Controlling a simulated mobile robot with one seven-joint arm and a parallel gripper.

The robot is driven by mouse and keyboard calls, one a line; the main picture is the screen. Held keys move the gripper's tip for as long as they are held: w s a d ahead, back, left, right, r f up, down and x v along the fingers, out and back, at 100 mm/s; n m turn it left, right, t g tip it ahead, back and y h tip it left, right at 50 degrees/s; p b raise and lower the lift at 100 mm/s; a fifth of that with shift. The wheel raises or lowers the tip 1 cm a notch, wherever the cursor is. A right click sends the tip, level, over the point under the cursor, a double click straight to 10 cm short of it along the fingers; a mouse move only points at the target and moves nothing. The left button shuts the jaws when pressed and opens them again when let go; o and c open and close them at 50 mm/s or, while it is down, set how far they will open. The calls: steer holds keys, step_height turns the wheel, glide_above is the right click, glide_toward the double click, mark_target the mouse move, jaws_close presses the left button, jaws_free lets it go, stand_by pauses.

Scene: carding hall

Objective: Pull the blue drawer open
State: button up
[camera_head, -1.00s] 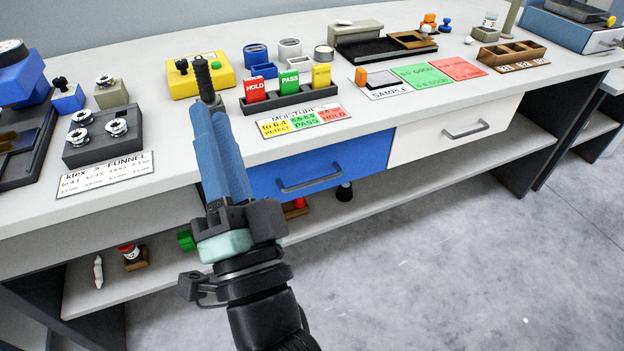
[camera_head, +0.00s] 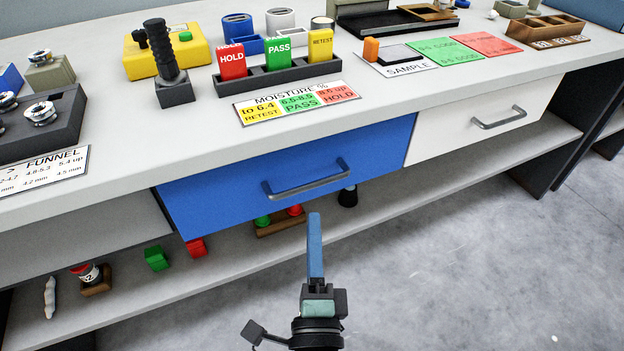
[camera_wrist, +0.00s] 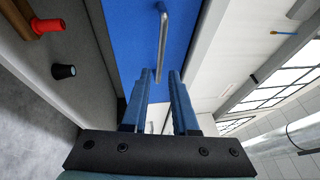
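The blue drawer (camera_head: 225,195) sits under the bench top, its front about level with the white drawer front beside it. Its grey bar handle (camera_head: 308,187) runs across the front. My gripper (camera_head: 314,216) is just below and in front of the handle in the head view, apart from it. In the wrist view my gripper (camera_wrist: 161,75) has its two blue fingers spread with nothing held. The drawer front (camera_wrist: 130,35) fills the upper middle there, and the handle (camera_wrist: 165,40) lines up with the gap between the fingers.
A white drawer (camera_head: 480,125) with its own handle is to the right. The lower shelf (camera_head: 130,295) holds a green block (camera_head: 156,258), a red block (camera_head: 197,247) and a dark knob-like piece (camera_head: 348,196). The bench top carries a card rack (camera_head: 285,78). Open floor lies in front.

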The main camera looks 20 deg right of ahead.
mark_target(311, 183)
steer(key=p+x, duration=0.1)
steer(key=x, duration=0.8)
steer(key=shift+r, duration=0.1)
jaws_close()
steer(key=shift+a, duration=0.1)
stand_by(1.1)
